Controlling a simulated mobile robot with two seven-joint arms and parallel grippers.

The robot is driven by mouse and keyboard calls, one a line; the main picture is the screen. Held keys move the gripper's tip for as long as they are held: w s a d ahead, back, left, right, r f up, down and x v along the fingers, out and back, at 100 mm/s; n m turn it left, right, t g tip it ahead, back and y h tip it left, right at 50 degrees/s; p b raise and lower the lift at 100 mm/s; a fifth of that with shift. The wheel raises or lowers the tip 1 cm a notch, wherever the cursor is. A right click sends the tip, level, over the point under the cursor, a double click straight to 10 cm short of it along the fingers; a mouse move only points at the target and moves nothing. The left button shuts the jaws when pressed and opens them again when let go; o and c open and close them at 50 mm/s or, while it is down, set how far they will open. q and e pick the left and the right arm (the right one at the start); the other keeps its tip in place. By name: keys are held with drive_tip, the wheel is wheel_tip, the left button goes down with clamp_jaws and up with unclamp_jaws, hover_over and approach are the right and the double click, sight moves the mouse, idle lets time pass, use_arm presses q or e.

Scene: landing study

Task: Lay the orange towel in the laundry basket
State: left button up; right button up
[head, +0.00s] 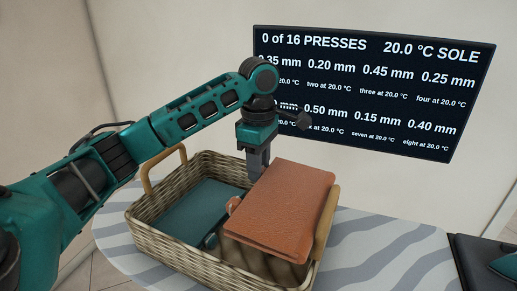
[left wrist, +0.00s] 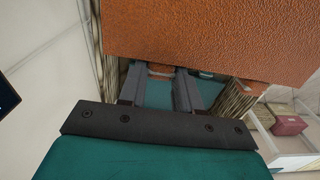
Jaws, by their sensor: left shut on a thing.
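The orange towel (head: 285,205), folded into a thick flat slab, is over the right part of the wicker laundry basket (head: 170,245), tilted. Bare basket floor shows below its lower edge, so it seems to hang above the floor. My left gripper (head: 257,172) points down at the towel's left edge and is shut on it; the grip itself is partly hidden. In the left wrist view the towel (left wrist: 215,35) fills the top, beyond the fingers (left wrist: 165,75). A teal folded cloth (head: 187,215) lies in the basket's left part. My right gripper is not in view.
The basket stands on a grey and white wavy-patterned table (head: 385,250). Its tan handles rise at left (head: 147,180) and right (head: 327,225), the right one close to the towel. A dark display (head: 370,90) hangs behind. A pale tray with a dark red box (left wrist: 289,125) shows in the left wrist view.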

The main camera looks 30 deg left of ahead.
use_arm(q)
wheel_tip(320, 180, down, 11)
idle(0.6)
drive_tip(key=shift+f, duration=0.1)
idle(0.5)
drive_tip(key=shift+f, duration=0.45)
drive_tip(key=shift+f, duration=0.4)
drive_tip(key=o, duration=1.1)
drive_tip(key=shift+c, duration=0.2)
wheel_tip(320, 180, up, 21)
drive_tip(key=shift+f, duration=0.15)
drive_tip(key=shift+r, duration=0.65)
idle(0.4)
